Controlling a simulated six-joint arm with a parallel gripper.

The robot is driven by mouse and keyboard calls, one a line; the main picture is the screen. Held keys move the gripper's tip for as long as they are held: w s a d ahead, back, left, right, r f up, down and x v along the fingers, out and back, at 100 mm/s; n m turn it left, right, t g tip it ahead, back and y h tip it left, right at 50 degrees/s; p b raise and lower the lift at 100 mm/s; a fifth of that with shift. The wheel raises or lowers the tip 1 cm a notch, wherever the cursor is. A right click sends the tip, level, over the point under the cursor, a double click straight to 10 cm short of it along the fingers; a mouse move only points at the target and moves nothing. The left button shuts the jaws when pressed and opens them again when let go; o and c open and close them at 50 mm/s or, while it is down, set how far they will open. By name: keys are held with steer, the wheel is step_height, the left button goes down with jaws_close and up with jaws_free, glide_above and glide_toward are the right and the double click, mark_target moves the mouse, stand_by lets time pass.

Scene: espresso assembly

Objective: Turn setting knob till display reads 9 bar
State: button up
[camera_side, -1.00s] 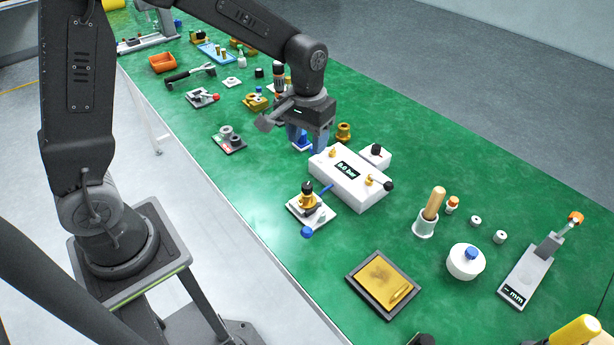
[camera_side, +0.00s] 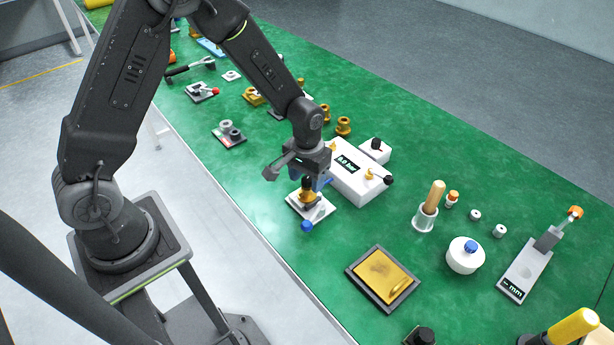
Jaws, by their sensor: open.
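A brass valve (camera_side: 305,196) with a dark knob-like top stands upright on a white plate (camera_side: 295,207), with a blue round end (camera_side: 307,226) at its front. My gripper (camera_side: 310,184) is pointing down with its blue fingers right at the top of this valve. The jaws are open. The wrist hides part of the top, so I cannot tell whether the fingers touch it. The white box (camera_side: 366,190) behind has a dark display (camera_side: 347,164) reading what looks like 6.0 bar; the first digit is small and unsure.
A smaller white block (camera_side: 374,149) with a black knob adjoins the box. Brass fittings (camera_side: 343,126) stand behind it. A grey stand with cylinders (camera_side: 229,134) lies left, and a tray with a brass-coloured pad (camera_side: 383,277) lies in front right. Green table between them is clear.

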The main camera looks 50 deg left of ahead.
mark_target(307, 180)
steer(key=c, duration=0.9)
steer(key=shift+n, duration=0.5)
steer(key=shift+c, duration=0.2)
steer(key=o, duration=0.9)
steer(key=shift+o, duration=0.2)
steer(key=shift+r, duration=0.1)
step_height(307, 180, up, 14)
